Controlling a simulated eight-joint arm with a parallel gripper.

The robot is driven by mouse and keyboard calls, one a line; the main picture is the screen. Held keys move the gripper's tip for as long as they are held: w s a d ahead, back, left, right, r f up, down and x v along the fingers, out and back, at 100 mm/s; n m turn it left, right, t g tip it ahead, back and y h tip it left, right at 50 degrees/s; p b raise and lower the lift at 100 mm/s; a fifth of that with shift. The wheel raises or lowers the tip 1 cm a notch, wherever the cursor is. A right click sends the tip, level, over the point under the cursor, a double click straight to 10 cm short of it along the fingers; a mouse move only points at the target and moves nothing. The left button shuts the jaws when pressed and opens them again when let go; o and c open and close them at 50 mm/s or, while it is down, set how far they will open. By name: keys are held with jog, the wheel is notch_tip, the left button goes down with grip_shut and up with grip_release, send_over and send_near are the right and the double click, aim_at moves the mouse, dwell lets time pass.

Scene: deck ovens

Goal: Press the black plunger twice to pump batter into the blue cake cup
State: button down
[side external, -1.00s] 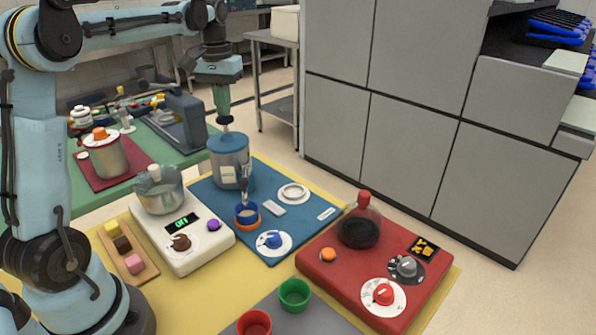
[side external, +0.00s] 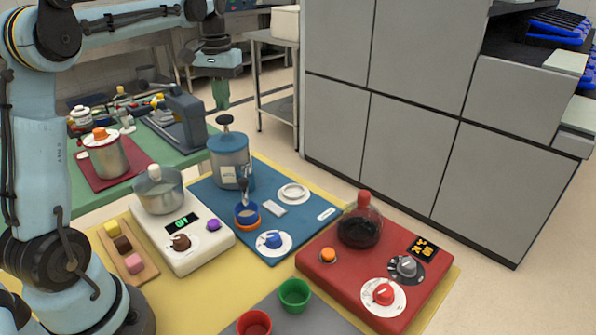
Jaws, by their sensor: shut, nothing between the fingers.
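The black plunger (side external: 226,121) stands up from the blue lid of the grey-blue batter dispenser (side external: 228,165), its round knob above a short stem. My gripper (side external: 221,106) is shut and empty, just above the knob and slightly left of it in the side view. A small gap seems to show between them, but depth is hard to judge. The blue cake cup (side external: 246,217) sits upright in an orange ring (side external: 248,226) in front of the dispenser, under its spout (side external: 244,190). The batter level in the cup is too small to tell.
The dispenser stands on a blue mat (side external: 210,203). A white scale-like box (side external: 187,250) with a pot is to the left. A red box (side external: 345,285) with a glass dome is to the right. Red (side external: 254,324) and green (side external: 294,293) cups stand in front.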

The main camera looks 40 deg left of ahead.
aim_at(224, 116)
jog(key=shift+f, duration=0.3)
jog(key=shift+f, duration=1.7)
jog(key=shift+r, duration=2.05)
jog(key=shift+r, duration=3)
